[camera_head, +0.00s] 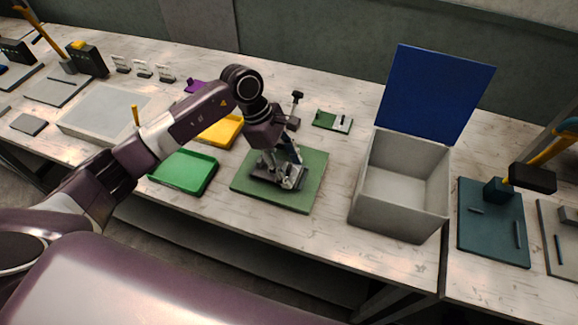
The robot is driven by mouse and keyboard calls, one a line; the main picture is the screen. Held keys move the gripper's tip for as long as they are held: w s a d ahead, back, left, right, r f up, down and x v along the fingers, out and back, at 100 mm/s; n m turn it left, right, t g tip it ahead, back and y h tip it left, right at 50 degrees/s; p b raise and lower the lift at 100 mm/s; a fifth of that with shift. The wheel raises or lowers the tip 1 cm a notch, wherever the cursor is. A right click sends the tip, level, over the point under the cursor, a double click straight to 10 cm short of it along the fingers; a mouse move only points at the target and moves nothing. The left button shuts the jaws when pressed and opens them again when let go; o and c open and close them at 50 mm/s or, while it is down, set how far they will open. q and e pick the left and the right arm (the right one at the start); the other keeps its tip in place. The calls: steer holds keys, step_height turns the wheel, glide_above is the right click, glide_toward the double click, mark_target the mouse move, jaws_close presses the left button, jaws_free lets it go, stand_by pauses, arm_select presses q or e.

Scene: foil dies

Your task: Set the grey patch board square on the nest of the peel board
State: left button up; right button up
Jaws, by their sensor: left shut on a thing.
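A flat green board (305,195), which looks like the peel board, lies on the table in the middle of the head view. My left gripper (279,173) is over it, pointing down. It is shut on a small grey piece (294,181) that looks like the grey patch board. The piece is low over the green board; I cannot tell whether it touches. The gripper and piece hide the board's middle, so the nest cannot be made out. My right gripper is not in view.
A green tray (185,188) and a yellow tray (226,135) are to the left. A grey box (392,215) with a raised blue lid (436,92) stands to the right. Behind are a small green-and-grey board (345,125) and a dark-topped post (297,97). Bare table lies between board and box.

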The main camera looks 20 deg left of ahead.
arm_select(q)
steer(key=shift+f+b, duration=0.4)
steer(key=shift+b, duration=0.05)
steer(key=o, duration=1.1)
steer(key=shift+r, duration=0.1)
steer(key=shift+r+p, duration=0.5)
steer(key=shift+p, duration=0.25)
steer(key=shift+r+p, duration=0.4)
steer(key=shift+p, duration=0.1)
steer(key=shift+w+a+r+b, duration=0.1)
steer(key=shift+a+r+b, duration=0.5)
steer(key=shift+b, duration=0.55)
steer(key=b+v, duration=0.3)
steer(key=v, duration=0.7)
steer(key=shift+d, duration=0.2)
